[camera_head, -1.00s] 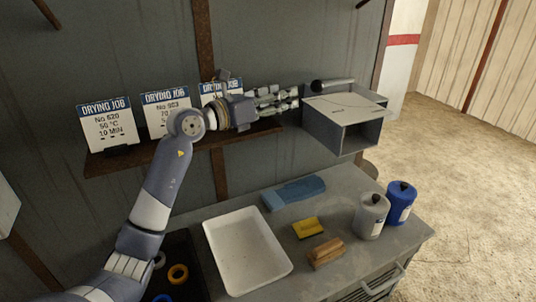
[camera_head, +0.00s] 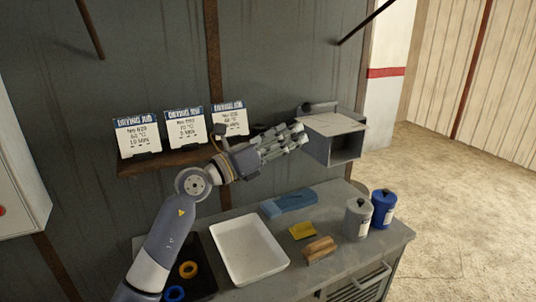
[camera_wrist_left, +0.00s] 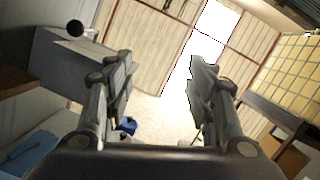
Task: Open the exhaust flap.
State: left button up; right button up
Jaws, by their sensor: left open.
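A grey box with an open front (camera_head: 346,148) is fixed to the wall at the right end of the shelf, with a flat pale panel (camera_head: 335,124) across its top. A dark rounded bar (camera_head: 318,107) lies at its upper back edge. I cannot tell which part is the exhaust flap. My left gripper (camera_head: 300,136) is open and empty, with its fingertips just left of the box; contact is unclear. In the left wrist view the box (camera_wrist_left: 65,75) is left of the open fingers (camera_wrist_left: 165,75), with a dark round end (camera_wrist_left: 75,28) above it. My right gripper is out of view.
Drying-job cards (camera_head: 138,134) stand on a wall shelf (camera_head: 150,164) beside my wrist. Below, the bench holds a white tray (camera_head: 285,263), a blue object (camera_head: 290,201), a yellow one (camera_head: 302,230), a brush-like block (camera_head: 319,249), and grey (camera_head: 357,220) and blue (camera_head: 383,210) canisters.

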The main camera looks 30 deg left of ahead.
pick_arm(q)
jog(key=s+a+n+t+y, duration=0.1)
jog(key=s+n+t+y, duration=0.3)
jog(key=n, duration=0.9)
jog(key=shift+s+a+f+t+y, duration=0.25)
jog(key=shift+s+f+t+y, duration=0.1)
jog(key=shift+s+t, duration=0.7)
jog(key=shift+w, duration=0.15)
